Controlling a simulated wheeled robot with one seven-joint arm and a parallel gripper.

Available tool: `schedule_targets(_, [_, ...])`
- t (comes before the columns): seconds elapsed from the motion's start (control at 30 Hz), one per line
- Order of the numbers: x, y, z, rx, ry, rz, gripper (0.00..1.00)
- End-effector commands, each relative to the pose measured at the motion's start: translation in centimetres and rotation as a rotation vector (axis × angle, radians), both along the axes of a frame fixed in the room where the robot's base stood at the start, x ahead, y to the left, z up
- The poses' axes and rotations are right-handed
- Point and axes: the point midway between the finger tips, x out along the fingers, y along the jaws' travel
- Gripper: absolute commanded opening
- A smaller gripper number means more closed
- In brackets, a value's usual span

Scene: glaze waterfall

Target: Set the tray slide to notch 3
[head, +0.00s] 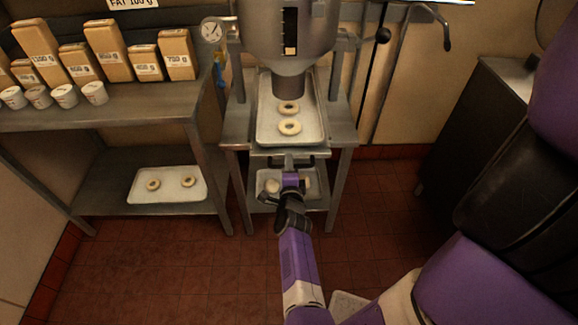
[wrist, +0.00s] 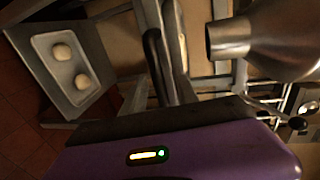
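The glaze machine's stand (head: 343,140) is at centre in the head view. Its slide carries a metal tray (head: 263,128) with two rings (head: 290,127) in line beneath the nozzle (head: 289,83). A dark handle bar (head: 309,163) is at the slide's front edge. My gripper (head: 290,174) is at this bar, in front of the stand. Its fingers are too small and covered to tell whether they grip the bar. In the wrist view, the nozzle (wrist: 230,38) is at upper right and a dark bar (wrist: 155,66) stands above my purple hand. I cannot read any notch marks.
A lower tray (head: 262,181) with pale dough pieces sits under the slide, partly behind my gripper. It shows in the wrist view (wrist: 48,61). A left shelf (head: 110,112) holds boxes and cups; another tray (head: 139,190) lies below. A lever (head: 383,35) hangs at right. Floor ahead is clear.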

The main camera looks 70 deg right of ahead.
Motion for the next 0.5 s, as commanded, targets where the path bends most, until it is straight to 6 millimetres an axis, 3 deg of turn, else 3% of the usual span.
schedule_targets(0.1, [0.01,0.01,0.01,0.0,0.0,0.0,0.34])
schedule_targets(0.27, [0.0,0.03,0.02,0.0,0.0,0.0,0.02])
schedule_targets(0.5, [-0.01,0.04,0.0,0.0,0.0,0.0,0.0])
